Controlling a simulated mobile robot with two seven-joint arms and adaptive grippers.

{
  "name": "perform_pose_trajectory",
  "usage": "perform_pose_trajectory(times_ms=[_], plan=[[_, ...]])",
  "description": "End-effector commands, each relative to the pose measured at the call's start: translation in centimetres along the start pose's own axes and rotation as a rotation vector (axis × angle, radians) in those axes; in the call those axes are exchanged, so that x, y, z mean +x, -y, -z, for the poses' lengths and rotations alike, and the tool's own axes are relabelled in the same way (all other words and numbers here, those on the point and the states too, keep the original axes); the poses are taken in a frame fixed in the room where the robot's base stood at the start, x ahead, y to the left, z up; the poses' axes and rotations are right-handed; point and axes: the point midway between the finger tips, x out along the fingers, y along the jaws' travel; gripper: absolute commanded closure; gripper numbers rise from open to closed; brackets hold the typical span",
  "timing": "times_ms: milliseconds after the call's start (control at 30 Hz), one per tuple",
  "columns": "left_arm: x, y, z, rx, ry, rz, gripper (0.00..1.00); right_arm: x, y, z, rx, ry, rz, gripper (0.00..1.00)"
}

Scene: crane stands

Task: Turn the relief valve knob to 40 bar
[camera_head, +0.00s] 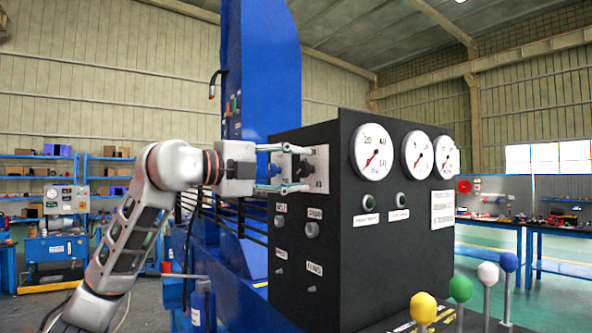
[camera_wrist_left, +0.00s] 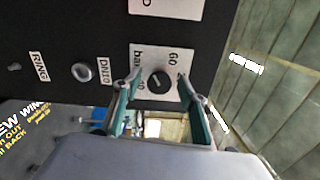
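The relief valve knob (camera_wrist_left: 159,82) is a small dark round knob on a white scale plate (camera_wrist_left: 152,58), fixed to the side of a black control box (camera_head: 350,270). The plate reads "60" and "bar" in the left wrist view; its other marks are partly covered or too small. The knob's pointer setting cannot be read. The plate also shows in the head view (camera_head: 321,160). My left gripper (camera_head: 298,169) is at the plate, open, with one finger on each side of the knob. In the left wrist view the fingers (camera_wrist_left: 160,78) appear apart from it. My right gripper is not in view.
Three round gauges (camera_head: 372,152) sit on the box's front face. Smaller knobs (camera_head: 311,229) and labels lie below the plate. Several ball-topped levers (camera_head: 423,308) stand in front of the box. A blue crane column (camera_head: 262,70) rises behind it.

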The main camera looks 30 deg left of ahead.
Motion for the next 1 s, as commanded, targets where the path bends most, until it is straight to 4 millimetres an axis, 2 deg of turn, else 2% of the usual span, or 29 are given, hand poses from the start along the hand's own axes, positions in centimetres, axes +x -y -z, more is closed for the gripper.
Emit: perform_pose_trajectory(times_ms=[267, 367, 700, 1000], plan=[[-0.7, 0.0, -0.1, 0.000, 0.001, 0.000, 0.58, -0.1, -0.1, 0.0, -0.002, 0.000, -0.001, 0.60], [-2.0, -0.1, -0.1, 0.001, 0.003, -0.001, 0.58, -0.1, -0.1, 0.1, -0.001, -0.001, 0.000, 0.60], [-8.9, -0.1, -0.1, 0.001, 0.004, -0.004, 0.58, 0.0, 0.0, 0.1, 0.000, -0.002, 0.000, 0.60], [-11.6, -0.1, -0.1, 0.000, 0.001, -0.001, 0.58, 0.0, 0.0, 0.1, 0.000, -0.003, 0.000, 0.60]])
